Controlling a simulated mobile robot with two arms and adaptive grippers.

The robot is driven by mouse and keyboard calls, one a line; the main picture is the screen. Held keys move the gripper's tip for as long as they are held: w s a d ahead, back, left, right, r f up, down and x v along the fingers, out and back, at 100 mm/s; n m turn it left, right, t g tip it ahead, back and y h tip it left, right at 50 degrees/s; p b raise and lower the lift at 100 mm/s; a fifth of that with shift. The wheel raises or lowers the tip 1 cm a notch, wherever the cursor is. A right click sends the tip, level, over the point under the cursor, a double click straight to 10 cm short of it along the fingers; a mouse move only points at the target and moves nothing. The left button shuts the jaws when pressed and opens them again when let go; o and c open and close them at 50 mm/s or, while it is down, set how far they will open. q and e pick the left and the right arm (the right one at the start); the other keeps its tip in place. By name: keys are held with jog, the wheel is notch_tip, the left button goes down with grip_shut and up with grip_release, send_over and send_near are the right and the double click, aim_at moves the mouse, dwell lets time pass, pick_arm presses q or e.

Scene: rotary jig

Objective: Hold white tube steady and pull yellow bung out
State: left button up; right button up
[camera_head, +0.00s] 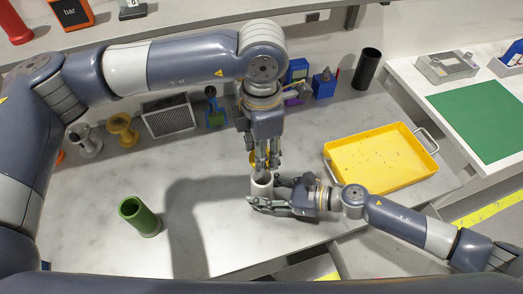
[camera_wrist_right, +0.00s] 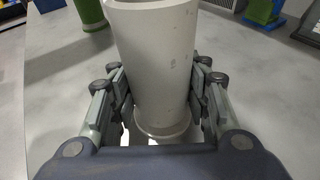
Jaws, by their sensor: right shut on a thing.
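The white tube (camera_head: 261,188) stands upright on the grey table, and it fills the middle of the right wrist view (camera_wrist_right: 155,65). My right gripper (camera_head: 268,203) is shut around its sides; its fingers (camera_wrist_right: 160,100) press it from left and right. My left gripper (camera_head: 262,165) points down just above the tube's mouth. A small yellow patch, likely the yellow bung (camera_head: 253,157), shows beside the left fingers. I cannot tell whether they grip it, as they partly hide it.
A green tube (camera_head: 139,216) stands at the left. Yellow and white spools, a grille box (camera_head: 168,115) and blue items line the back. A yellow tray (camera_head: 380,158) lies at the right, and a black cylinder (camera_head: 367,68) stands behind it.

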jog(key=o, duration=1.2)
jog(key=shift+o, duration=0.2)
